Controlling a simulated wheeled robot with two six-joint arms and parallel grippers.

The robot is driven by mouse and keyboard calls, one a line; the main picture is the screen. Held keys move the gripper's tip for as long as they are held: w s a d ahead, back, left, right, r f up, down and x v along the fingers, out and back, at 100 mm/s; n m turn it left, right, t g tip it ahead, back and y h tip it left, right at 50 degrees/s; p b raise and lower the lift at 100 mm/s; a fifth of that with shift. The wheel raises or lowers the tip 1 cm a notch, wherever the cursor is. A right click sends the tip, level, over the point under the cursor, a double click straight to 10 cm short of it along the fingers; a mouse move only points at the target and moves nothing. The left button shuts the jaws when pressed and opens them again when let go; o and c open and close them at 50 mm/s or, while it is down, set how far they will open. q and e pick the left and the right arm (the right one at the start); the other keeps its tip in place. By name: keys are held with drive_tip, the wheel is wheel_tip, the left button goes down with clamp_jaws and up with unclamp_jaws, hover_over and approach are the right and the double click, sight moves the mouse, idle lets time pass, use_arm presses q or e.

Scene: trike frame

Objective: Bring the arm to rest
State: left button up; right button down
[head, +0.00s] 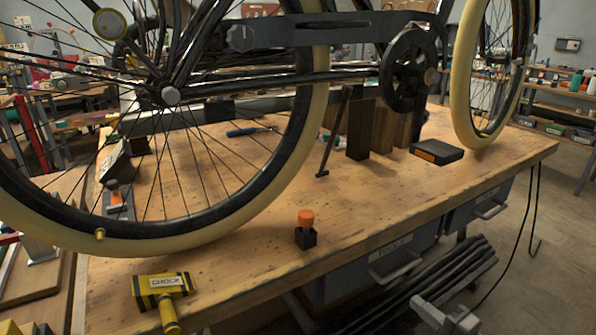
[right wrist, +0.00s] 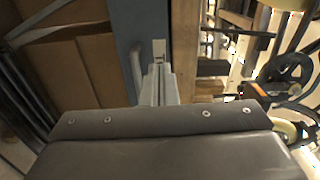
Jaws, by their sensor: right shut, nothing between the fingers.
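My right gripper (head: 462,321) shows at the bottom right of the head view, low in front of the bench's front edge and beside a bundle of dark bars. In the right wrist view the gripper (right wrist: 159,52) has its pale fingers together with nothing between them. Its fingertips appear near a blue-grey panel and a wooden edge. My left gripper is not in view.
A trike frame with a large cream-tyred wheel (head: 318,115) stands over the wooden bench (head: 370,215). Dark bars (head: 440,275) lie below. Floor at right is clear.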

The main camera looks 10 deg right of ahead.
drive_tip(key=s+a+f+n+g+h, duration=0.1)
drive_tip(key=s+a+f+n+g, duration=0.6)
drive_tip(key=s+f, duration=0.5)
drive_tip(key=s+f+n+g+h, duration=0.5)
drive_tip(key=s+f, duration=0.5)
drive_tip(key=s, duration=0.4)
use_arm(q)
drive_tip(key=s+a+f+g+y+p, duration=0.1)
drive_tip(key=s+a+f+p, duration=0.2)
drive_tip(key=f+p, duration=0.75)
use_arm(e)
drive_tip(key=s+d+f+g+h+p, duration=0.1)
drive_tip(key=s+d+f+g+p, duration=0.2)
drive_tip(key=f, duration=0.5)
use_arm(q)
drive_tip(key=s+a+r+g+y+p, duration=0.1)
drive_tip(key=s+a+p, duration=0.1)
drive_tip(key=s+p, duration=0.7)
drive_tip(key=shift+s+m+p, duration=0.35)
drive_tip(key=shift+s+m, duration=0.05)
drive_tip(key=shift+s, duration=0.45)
use_arm(e)
drive_tip(key=s+d+f+h, duration=0.1)
drive_tip(key=s+d, duration=0.2)
drive_tip(key=s, duration=0.7)
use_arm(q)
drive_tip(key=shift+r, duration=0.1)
use_arm(e)
drive_tip(key=shift+f, duration=0.1)
